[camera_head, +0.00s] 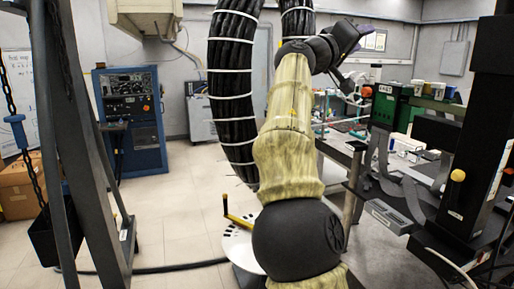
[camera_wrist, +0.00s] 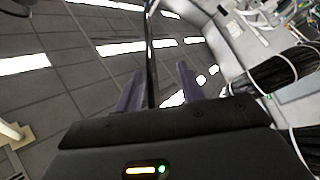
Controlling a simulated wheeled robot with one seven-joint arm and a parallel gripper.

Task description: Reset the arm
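My arm rises through the middle of the head view in a pale yellowish sleeve with dark joints. My gripper (camera_head: 350,42) is at its top end, raised high and tipped to the upper right; its fingers are hard to make out there. In the wrist view my gripper (camera_wrist: 158,78) shows two purplish-grey fingers standing apart with nothing held between them. A dark pole (camera_wrist: 151,45) shows in the gap, seemingly in the background. The wrist camera looks up at a tilted ceiling with bright lights (camera_wrist: 122,47).
Thick black hoses with white bands (camera_head: 231,90) hang close left of my arm; similar black hoses (camera_wrist: 275,72) show right in the wrist view. A dark metal frame (camera_head: 85,140) stands left, a blue cabinet (camera_head: 131,120) behind. A cluttered bench stands right. Open floor (camera_head: 180,200) lies left of centre.

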